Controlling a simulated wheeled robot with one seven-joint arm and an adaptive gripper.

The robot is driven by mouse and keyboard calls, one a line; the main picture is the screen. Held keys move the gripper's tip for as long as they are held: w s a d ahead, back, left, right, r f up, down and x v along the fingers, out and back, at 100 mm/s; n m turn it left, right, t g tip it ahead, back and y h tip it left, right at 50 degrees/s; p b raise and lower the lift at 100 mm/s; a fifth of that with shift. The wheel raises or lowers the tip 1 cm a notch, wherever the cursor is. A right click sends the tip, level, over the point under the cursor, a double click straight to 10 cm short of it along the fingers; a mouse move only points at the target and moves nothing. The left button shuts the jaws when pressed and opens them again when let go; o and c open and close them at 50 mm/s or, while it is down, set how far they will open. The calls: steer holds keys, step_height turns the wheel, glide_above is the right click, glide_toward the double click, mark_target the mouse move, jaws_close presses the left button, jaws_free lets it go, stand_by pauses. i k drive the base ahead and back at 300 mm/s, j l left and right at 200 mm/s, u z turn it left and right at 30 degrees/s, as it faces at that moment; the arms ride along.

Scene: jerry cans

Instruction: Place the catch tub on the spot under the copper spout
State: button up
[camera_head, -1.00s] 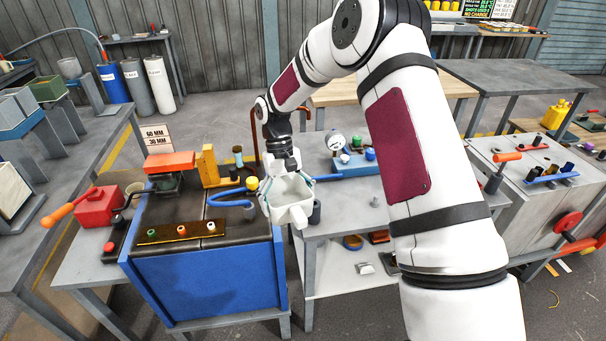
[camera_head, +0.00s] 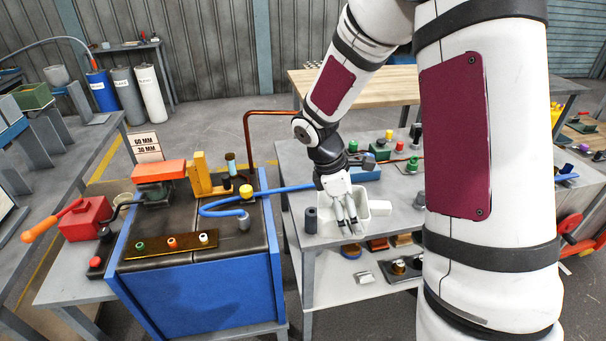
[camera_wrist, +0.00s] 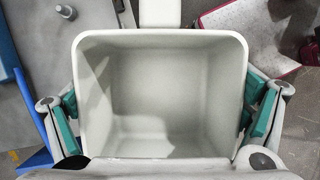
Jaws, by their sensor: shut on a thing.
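The catch tub is an open white box; in the wrist view (camera_wrist: 160,145) I look down into its empty inside, with its handle at the top. In the head view the tub (camera_head: 378,208) is over the front part of the grey table (camera_head: 300,180). My gripper (camera_head: 347,222) is shut on the tub, with teal finger pads at its left and right sides. A thin copper pipe (camera_head: 270,112) rises behind the blue bench and bends over toward the grey table; its outlet end is not clear. I cannot make out the marked spot, nor whether the tub touches the tabletop.
A blue hose (camera_head: 285,189) runs from the blue bench (camera_head: 205,295) toward the gripper. Small coloured parts and a blue block (camera_head: 366,172) stand behind. A lower shelf (camera_head: 340,285) holds several small items.

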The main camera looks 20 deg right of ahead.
mark_target(306, 179)
steer(key=i, duration=0.95)
